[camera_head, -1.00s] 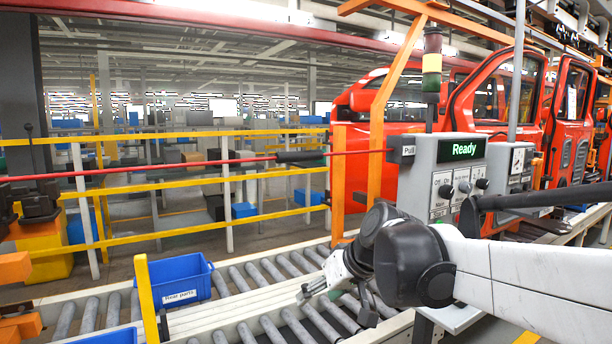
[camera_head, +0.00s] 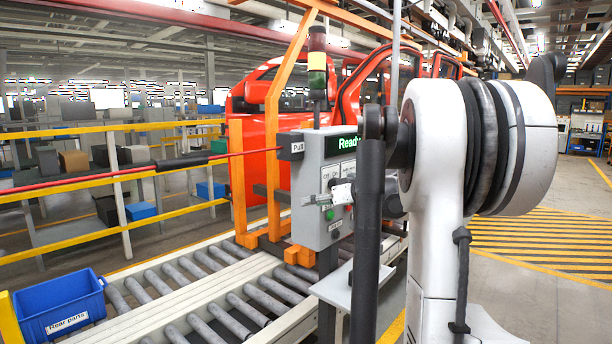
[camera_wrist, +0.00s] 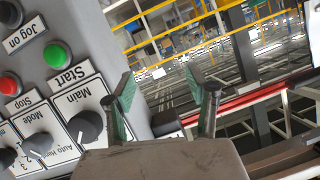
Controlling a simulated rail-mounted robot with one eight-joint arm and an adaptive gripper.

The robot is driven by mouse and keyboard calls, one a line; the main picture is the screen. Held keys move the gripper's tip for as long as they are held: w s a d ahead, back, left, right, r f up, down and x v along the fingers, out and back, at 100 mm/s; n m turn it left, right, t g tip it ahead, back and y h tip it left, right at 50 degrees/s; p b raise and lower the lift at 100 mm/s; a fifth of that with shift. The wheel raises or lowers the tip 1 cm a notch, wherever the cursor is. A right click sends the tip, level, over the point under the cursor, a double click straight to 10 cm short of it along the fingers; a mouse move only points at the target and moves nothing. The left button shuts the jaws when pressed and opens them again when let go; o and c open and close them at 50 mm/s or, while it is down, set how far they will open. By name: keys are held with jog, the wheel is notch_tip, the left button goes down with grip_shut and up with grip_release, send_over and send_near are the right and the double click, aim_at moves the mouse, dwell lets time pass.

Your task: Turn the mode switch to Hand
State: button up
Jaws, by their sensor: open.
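The mode switch (camera_wrist: 38,145), a dark round knob with a white mark, sits low left under the "Mode" label. I cannot tell its setting. The Main knob (camera_wrist: 85,127) is right of it. My gripper (camera_wrist: 158,80) is open and empty, its two fingers apart, right of the panel's knobs and not around the mode switch. In the head view the panel (camera_head: 318,225) shows a partly hidden "Ready" display, and my gripper (camera_head: 326,200) shows in front of it. My arm hides its right part.
A green Start button (camera_wrist: 57,54) and a red button (camera_wrist: 10,85) are near the knobs. A red cord (camera_head: 200,161) runs left from the panel's Pull box (camera_head: 291,146). A roller conveyor (camera_head: 200,285) with a blue bin (camera_head: 60,305) lies front left.

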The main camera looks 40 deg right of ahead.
jog(key=s+d+r+t+h+p, duration=0.1)
jog(key=s+d, duration=0.1)
jog(key=d, duration=0.5)
jog(key=s+d+r+t, duration=0.1)
jog(key=s+d, duration=0.2)
jog(key=d, duration=0.4)
jog(key=t+h+p, duration=0.1)
jog(key=t+h, duration=0.1)
send_near(356, 179)
jog(key=w+p, duration=0.1)
jog(key=w, duration=0.6)
jog(key=w+p, duration=0.1)
jog(key=w, duration=0.2)
jog(key=shift+w+d+f+p, duration=0.1)
jog(key=shift+w+d+p, duration=0.15)
jog(key=shift+w+p, duration=0.1)
jog(key=c, duration=1.2)
jog(key=shift+o, duration=0.2)
